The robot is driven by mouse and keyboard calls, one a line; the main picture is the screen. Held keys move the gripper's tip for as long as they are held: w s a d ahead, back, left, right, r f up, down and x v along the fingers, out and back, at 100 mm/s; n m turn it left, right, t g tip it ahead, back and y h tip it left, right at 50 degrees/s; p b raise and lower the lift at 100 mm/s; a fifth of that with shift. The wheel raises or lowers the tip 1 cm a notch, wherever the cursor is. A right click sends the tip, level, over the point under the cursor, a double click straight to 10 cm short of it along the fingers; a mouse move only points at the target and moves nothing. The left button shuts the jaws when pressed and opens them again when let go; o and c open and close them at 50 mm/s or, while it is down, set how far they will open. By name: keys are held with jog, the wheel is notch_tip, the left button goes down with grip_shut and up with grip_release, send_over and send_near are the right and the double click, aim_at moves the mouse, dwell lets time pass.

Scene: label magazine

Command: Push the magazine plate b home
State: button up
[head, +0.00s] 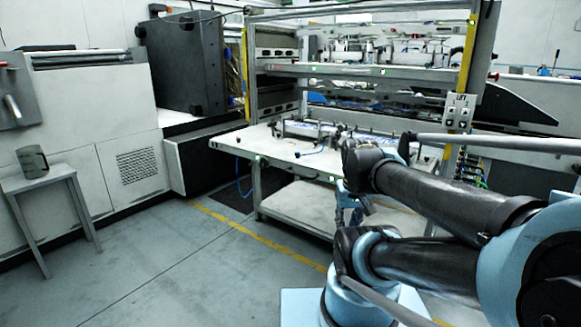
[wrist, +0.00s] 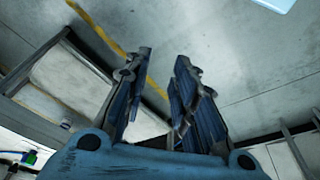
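A white magazine plate (head: 225,142) juts out of the machine frame towards the front, with a metal rig of bars and clamps on its top. Another white plate level (head: 350,71) sits higher inside the frame. I cannot read a letter on either one, so I cannot tell which is plate b. My gripper (wrist: 164,60) is open and empty in the wrist view, its two blue-grey fingers apart above the floor. In the head view my arm hides part of the plate's right side, and no contact between gripper and plate shows.
A small grey stool (head: 40,181) with a metal mug (head: 32,161) stands at left. A white lower shelf (head: 300,208) lies under the jutting plate. A post with a LIFT control panel (head: 459,110) stands at right. The floor (head: 170,270) in front is clear.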

jog(key=w+r, duration=0.2)
jog(key=w, duration=0.1)
jog(key=w+a+r+n+t, duration=0.1)
jog(key=w+r, duration=0.1)
jog(key=w, duration=0.2)
jog(key=w+a+r+n, duration=0.1)
jog(key=w+r, duration=0.1)
jog(key=w, duration=0.2)
jog(key=shift+w+a+r+h, duration=0.2)
jog(key=shift+a+r+h, duration=0.05)
jog(key=shift+h, duration=0.05)
grip_shut()
jog(key=w+a+r+n+t, duration=0.1)
jog(key=w+a+r+n, duration=0.15)
jog(key=w+a, duration=0.55)
jog(key=w+a+r+n+t, duration=0.2)
jog(key=w+a+r, duration=0.15)
jog(key=w, duration=0.75)
jog(key=n+t, duration=0.1)
jog(key=n, duration=0.1)
send_near(276, 161)
notch_tip(276, 161, down, 4)
jog(key=a, duration=0.2)
jog(key=w+d, duration=0.2)
jog(key=w, duration=0.1)
jog(key=shift+d+r+y, duration=0.1)
jog(key=shift+d+y, duration=0.15)
jog(key=shift+y, duration=0.15)
